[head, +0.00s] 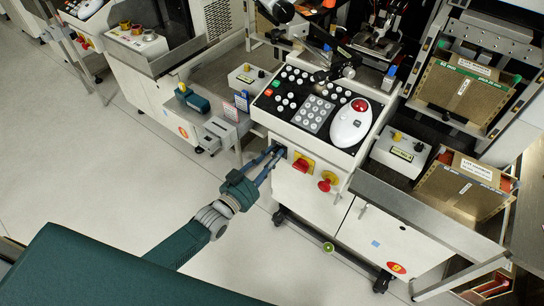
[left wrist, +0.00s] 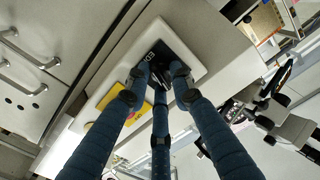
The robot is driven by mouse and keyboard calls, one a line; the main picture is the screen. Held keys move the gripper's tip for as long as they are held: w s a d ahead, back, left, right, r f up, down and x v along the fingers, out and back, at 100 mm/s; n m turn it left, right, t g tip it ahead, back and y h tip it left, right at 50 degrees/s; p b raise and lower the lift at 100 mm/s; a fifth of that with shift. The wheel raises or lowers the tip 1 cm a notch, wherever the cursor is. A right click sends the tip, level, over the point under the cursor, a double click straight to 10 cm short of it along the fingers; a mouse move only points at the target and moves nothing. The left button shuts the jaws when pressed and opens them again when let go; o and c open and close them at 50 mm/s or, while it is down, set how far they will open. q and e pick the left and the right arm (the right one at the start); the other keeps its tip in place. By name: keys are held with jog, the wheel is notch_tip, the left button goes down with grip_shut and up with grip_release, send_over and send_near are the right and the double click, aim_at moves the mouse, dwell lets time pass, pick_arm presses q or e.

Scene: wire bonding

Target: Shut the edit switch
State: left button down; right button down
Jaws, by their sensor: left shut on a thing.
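The edit switch sits on a small black plate on the machine's white front panel. In the left wrist view the black plate (left wrist: 148,57) shows partly readable white lettering. My left gripper (head: 277,152) reaches the left part of that panel. In the left wrist view its three blue fingers (left wrist: 165,78) close together at the black plate, shut on the switch. The fingertips hide most of the switch, so I cannot tell its position. My right gripper is not in view.
Right of the gripper are a red switch on a yellow plate (head: 303,162) and a red-and-yellow knob (head: 327,181). Above is a sloped button panel (head: 318,112) with a white trackball unit (head: 351,124). A grey box (head: 220,132) stands left. The floor (head: 110,190) is open.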

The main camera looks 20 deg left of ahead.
pick_arm(q)
jog(key=shift+s+d+f+n, duration=0.1)
jog(key=shift+s+f+n, duration=0.1)
jog(key=shift+n, duration=0.5)
jog(key=shift+s+d+f+n, duration=0.1)
jog(key=shift+f+n, duration=0.1)
jog(key=shift+n, duration=0.5)
jog(key=c, duration=1.8)
grip_release()
jog(key=shift+c, duration=0.2)
jog(key=shift+o, duration=0.8)
jog(key=shift+r, duration=0.1)
jog(key=v, duration=1.1)
jog(key=shift+s+r, duration=0.25)
jog(key=shift+s, duration=0.15)
jog(key=shift+a, duration=0.1)
